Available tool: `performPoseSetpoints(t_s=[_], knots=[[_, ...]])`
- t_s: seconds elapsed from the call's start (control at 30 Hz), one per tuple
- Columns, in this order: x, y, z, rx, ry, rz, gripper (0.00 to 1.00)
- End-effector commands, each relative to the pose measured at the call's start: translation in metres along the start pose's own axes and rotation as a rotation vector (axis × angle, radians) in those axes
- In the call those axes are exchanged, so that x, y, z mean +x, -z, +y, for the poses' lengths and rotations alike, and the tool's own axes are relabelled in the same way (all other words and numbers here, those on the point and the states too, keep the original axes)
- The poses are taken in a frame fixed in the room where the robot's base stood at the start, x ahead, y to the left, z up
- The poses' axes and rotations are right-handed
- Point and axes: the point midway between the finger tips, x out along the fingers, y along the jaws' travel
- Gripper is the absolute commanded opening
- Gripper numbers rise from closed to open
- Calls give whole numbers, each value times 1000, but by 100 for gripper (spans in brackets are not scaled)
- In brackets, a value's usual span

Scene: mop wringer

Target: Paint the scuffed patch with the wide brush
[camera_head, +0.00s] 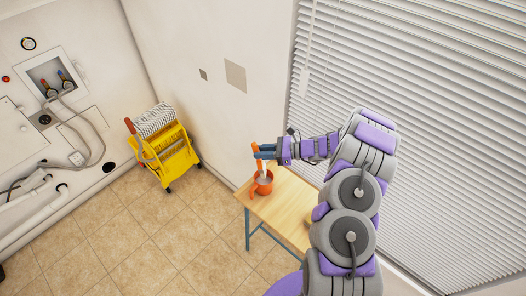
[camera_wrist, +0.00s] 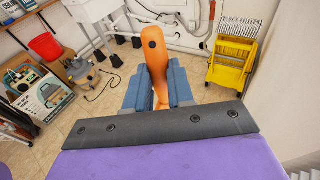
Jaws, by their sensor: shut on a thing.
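My gripper (camera_head: 264,151) is shut on an orange handle (camera_head: 255,147), which I take to be the wide brush's. In the wrist view the handle (camera_wrist: 155,48), with a dark hole near its end, stands between my blue fingers (camera_wrist: 158,85). The gripper is above the left end of a small wooden table. An orange pot (camera_head: 262,188) stands on the table below, with a pale part at its mouth; I cannot tell whether the bristles are inside. A larger beige-grey square (camera_head: 236,76) and a smaller grey one (camera_head: 203,74) mark the wall; which is scuffed is unclear.
A yellow mop wringer (camera_head: 166,153) stands on the tiles against the wall, also seen in the wrist view (camera_wrist: 230,68). White blinds (camera_head: 430,120) lie right of my arm. Boxes and a red bucket (camera_wrist: 45,46) are at left.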

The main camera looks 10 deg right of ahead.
Motion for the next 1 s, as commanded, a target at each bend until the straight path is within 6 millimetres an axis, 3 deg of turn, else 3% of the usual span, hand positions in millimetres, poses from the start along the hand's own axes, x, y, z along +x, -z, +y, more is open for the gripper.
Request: performPoseSetpoints(t_s=[1.0], knots=[[-1, 7, -1, 0, 2, -1, 0]])
